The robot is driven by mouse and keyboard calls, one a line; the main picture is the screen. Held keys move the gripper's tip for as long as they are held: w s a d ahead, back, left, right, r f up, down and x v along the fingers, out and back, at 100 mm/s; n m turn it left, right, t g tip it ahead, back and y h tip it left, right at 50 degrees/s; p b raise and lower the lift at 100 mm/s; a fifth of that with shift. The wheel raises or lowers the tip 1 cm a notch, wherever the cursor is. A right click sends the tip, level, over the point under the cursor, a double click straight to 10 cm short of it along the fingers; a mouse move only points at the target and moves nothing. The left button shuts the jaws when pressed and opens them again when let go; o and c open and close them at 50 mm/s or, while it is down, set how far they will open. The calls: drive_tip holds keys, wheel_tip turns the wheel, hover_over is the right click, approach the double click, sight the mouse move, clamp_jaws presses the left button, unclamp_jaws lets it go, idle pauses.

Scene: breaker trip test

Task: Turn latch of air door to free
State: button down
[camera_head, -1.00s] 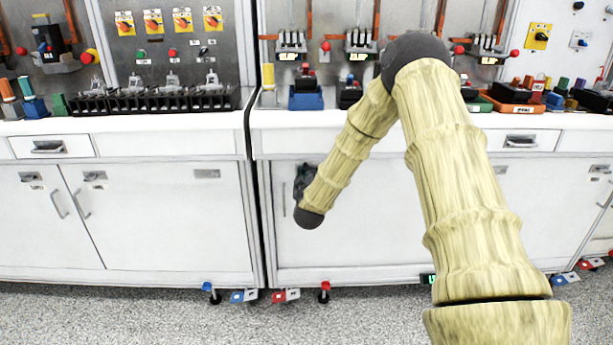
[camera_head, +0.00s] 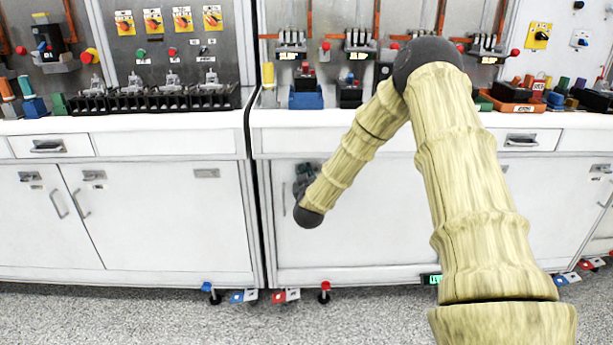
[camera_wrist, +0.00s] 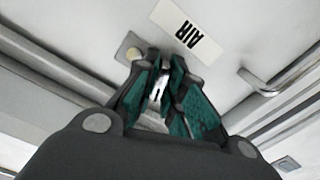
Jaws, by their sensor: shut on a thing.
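The white air door (camera_head: 345,235) is the cabinet door below the counter, partly hidden by my arm. In the wrist view a label reading AIR (camera_wrist: 187,34) is on its panel, seen upside down. My gripper (camera_wrist: 160,88) is at the door's upper left part, with its dark and green fingers closed around a small bright metal piece, the latch (camera_wrist: 157,85). Most of the latch is hidden between the fingers, so I cannot tell its exact angle. In the head view my gripper (camera_head: 303,175) is small and partly behind my wrist.
A bar handle (camera_wrist: 268,80) stands out on the right in the wrist view. The counter (camera_head: 340,118) above carries several electrical parts. The floor in front is mostly clear, with coloured tags near the cabinet foot.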

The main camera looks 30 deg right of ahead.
drive_tip(key=shift+f, duration=0.1)
drive_tip(key=shift+m, duration=1)
drive_tip(key=shift+b, duration=0.3)
drive_tip(key=shift+m, duration=0.5)
drive_tip(key=c, duration=1.4)
unclamp_jaws()
